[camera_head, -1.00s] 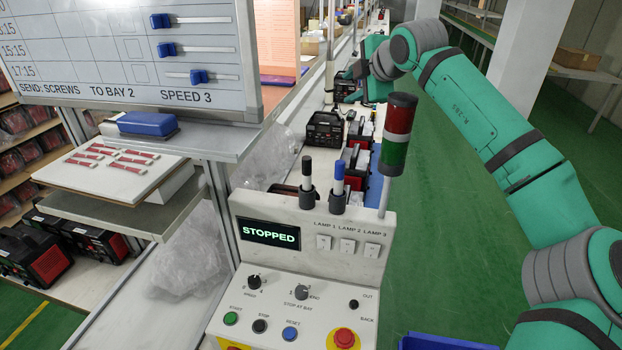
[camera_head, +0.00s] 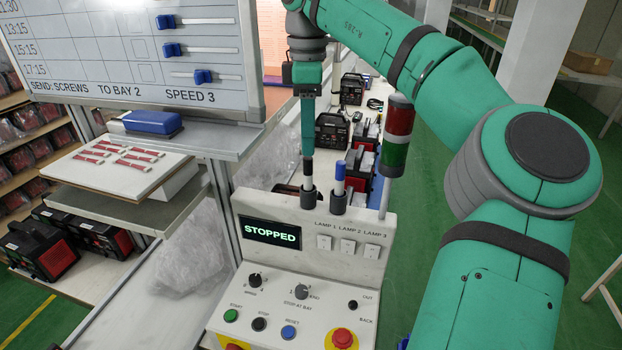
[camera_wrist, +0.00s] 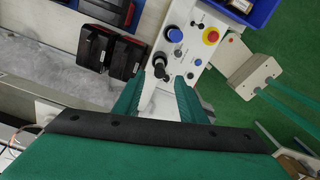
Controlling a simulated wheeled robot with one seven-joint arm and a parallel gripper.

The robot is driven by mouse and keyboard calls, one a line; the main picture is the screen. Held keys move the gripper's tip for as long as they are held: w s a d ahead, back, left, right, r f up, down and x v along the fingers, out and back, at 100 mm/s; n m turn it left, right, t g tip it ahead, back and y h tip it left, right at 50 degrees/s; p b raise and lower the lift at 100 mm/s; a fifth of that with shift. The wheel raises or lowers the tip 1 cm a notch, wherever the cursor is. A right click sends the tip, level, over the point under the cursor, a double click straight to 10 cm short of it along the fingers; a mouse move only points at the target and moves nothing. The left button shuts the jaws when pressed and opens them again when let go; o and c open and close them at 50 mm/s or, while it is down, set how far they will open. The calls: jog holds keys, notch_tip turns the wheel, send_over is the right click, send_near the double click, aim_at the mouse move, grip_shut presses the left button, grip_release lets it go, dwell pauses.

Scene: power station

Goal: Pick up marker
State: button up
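A black-capped marker (camera_head: 308,168) stands upright in a dark holder on top of the control box (camera_head: 309,222). A blue-capped marker (camera_head: 339,176) stands upright in a second holder just right of it. My gripper (camera_head: 307,150) points straight down at the black-capped marker, its tips at about the cap's top; the head view cannot show whether they touch. In the wrist view, my gripper (camera_wrist: 157,84) has its two fingers spread apart, with the black-capped marker (camera_wrist: 159,68) in line with the gap between the tips.
The signal lamp post (camera_head: 396,138) stands right of the markers. A whiteboard (camera_head: 130,55) with sliders and a blue eraser (camera_head: 150,122) on its ledge are at left. Black-and-red units (camera_head: 330,130) stand behind the box. Green floor is open to the right.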

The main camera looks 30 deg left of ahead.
aim_at(308, 162)
jog(key=shift+f, duration=3.45)
grip_shut()
